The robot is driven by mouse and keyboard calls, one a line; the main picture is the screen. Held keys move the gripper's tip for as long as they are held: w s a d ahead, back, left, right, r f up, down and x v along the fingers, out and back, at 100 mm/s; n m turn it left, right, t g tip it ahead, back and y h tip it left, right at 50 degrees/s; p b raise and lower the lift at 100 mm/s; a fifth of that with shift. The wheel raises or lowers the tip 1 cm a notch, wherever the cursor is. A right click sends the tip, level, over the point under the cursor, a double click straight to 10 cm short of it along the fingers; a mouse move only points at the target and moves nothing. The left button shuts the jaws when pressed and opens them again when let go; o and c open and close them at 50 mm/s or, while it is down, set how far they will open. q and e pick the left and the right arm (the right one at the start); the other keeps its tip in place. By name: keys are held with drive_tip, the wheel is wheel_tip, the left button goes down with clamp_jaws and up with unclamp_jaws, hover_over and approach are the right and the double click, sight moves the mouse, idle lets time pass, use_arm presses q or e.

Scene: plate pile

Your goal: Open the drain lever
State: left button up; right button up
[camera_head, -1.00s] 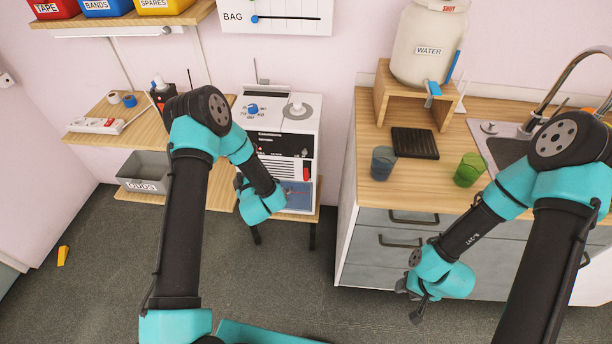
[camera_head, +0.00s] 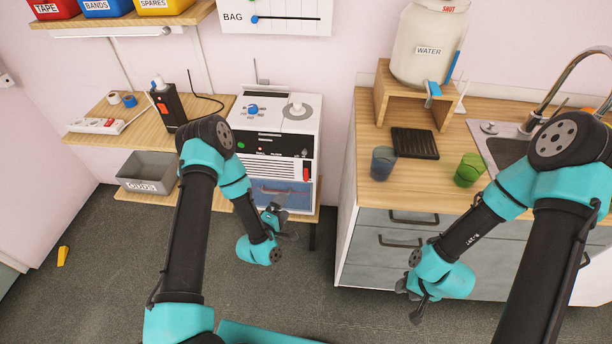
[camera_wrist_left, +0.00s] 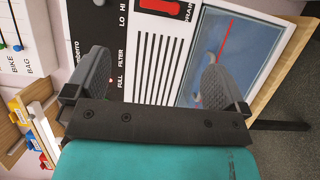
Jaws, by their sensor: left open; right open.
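The white dialysis-like machine (camera_head: 275,125) stands on a low wooden shelf at the middle. Its red drain lever (camera_head: 306,172) is upright on the right of its front, and it shows at the top of the left wrist view (camera_wrist_left: 160,6) beside a partly cut-off DRAIN label. My left gripper (camera_head: 281,208) is open and empty, in front of the machine's lower blue window (camera_head: 268,193). In the left wrist view its spread fingers (camera_wrist_left: 160,78) face the vents and window, apart from the lever. My right gripper (camera_head: 412,303) is open and empty before the drawers.
The counter cabinet (camera_head: 385,265) with drawers stands right of the machine. It carries cups, a black rack (camera_head: 415,143) and a water tank (camera_head: 430,45). A side shelf (camera_head: 150,135) is at left. Floor between is clear.

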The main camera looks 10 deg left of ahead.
sight(305, 176)
use_arm(q)
drive_tip(key=x, duration=1.7)
drive_tip(key=shift+w, duration=0.2)
drive_tip(key=c, duration=0.9)
